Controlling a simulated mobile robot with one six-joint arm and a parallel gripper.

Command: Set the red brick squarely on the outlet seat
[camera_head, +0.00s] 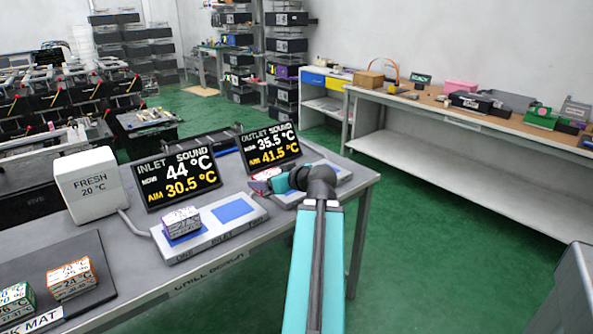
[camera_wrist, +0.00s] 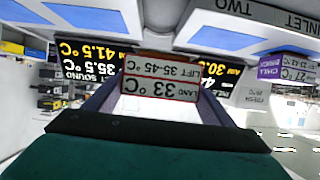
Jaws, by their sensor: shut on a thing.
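The red brick (camera_wrist: 160,78), a white block with red edges reading "LAND 33 °C, LIFT 35-45 °C", is between my gripper's fingers (camera_wrist: 155,95) in the wrist view, which is upside down. In the head view the brick (camera_head: 263,178) is at the tip of my teal gripper (camera_head: 277,183), by the left end of the outlet plate (camera_head: 345,178). My gripper is shut on it. The outlet plate has blue pads (camera_head: 330,170), partly hidden by my arm; blue pads (camera_wrist: 95,18) also show in the wrist view. Whether the brick touches the plate, I cannot tell.
The outlet display (camera_head: 270,147) reads now 35.5, aim 41.5 °C. The inlet display (camera_head: 178,178) reads 44 and 30.5. A purple-edged brick (camera_head: 181,222) sits on the inlet plate, beside an empty blue pad (camera_head: 235,209). An orange-edged brick (camera_head: 72,279) is on the dark mat.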

